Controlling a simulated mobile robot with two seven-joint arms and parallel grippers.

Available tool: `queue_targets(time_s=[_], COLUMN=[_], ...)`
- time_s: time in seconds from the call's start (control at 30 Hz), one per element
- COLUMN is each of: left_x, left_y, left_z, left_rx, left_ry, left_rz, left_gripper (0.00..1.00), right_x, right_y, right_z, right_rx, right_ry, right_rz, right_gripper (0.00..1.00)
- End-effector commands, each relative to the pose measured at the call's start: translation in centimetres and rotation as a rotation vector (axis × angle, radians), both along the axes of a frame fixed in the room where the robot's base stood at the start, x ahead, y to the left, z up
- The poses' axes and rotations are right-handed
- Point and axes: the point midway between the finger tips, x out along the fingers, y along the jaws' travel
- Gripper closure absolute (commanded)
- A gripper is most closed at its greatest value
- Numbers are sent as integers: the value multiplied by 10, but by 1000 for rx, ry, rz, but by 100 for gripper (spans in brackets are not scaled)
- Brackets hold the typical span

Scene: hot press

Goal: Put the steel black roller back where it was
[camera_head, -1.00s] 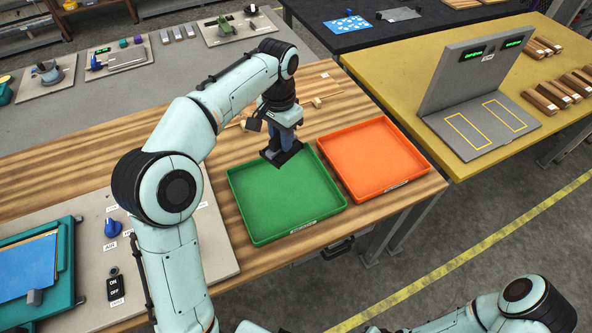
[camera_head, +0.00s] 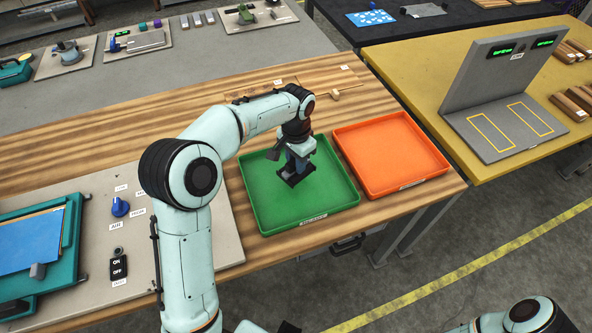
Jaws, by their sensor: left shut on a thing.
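My left gripper (camera_head: 296,172) is over the green tray (camera_head: 333,203), pointing down into it near the tray's middle. It is shut on a small dark thing, apparently the steel black roller; the fingers and arm hide most of it, so its shape is unclear. I cannot tell whether it touches the tray floor. My right arm shows only in part at the bottom right; its gripper is out of view.
An empty orange tray (camera_head: 388,155) stands right of the green one. A wooden T-shaped tool (camera_head: 337,93) lies behind them. A control board with a blue knob (camera_head: 120,207) and a teal press (camera_head: 70,245) are at left. A grey display stand (camera_head: 497,90) is on the yellow table.

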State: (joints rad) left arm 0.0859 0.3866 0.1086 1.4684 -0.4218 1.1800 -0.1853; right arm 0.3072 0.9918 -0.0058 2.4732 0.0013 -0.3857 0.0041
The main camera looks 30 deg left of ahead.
Motion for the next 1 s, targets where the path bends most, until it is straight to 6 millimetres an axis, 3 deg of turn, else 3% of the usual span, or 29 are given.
queue_targets(time_s=[0.1,0.23,1.0], left_x=[-1,-1,-2], left_y=[1,0,0], left_z=[-25,-40,-58], left_rx=[1,1,-1], left_ry=[5,2,7], left_rz=[1,0,0], left_gripper=[100,100,100], right_x=[-3,-4,-7], right_y=[0,0,0], right_z=[-4,-6,-12], right_rx=[0,0,-1], right_ry=[3,4,8], right_rz=[0,0,0], right_gripper=[100,100,100])
